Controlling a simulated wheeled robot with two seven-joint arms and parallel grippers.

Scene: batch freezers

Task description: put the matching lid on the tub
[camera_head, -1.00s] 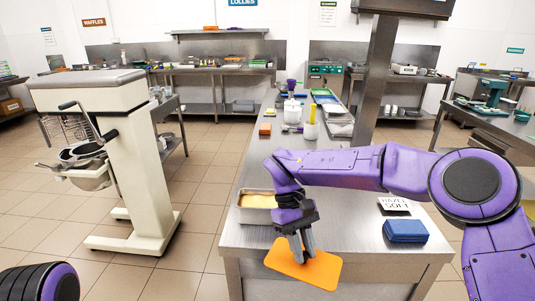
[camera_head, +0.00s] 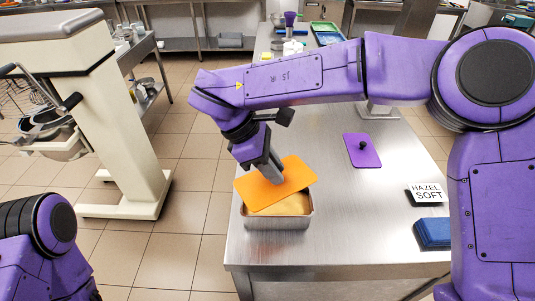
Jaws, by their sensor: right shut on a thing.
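My right gripper (camera_head: 276,177) is shut on the orange lid (camera_head: 262,190), a flat rectangular plate with rounded corners. It holds the lid over the metal tub (camera_head: 277,222), tilted and turned relative to the rim. The tub holds a pale tan filling (camera_head: 292,205), which shows at the front and right; the lid hides the back. I cannot tell whether the lid touches the tub.
A "HAZEL SOFT" card (camera_head: 427,192) and a blue block-like item (camera_head: 434,233) sit on the steel counter (camera_head: 350,220) at the right. The counter between tub and card is clear. A cream machine (camera_head: 95,110) stands on the floor to the left.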

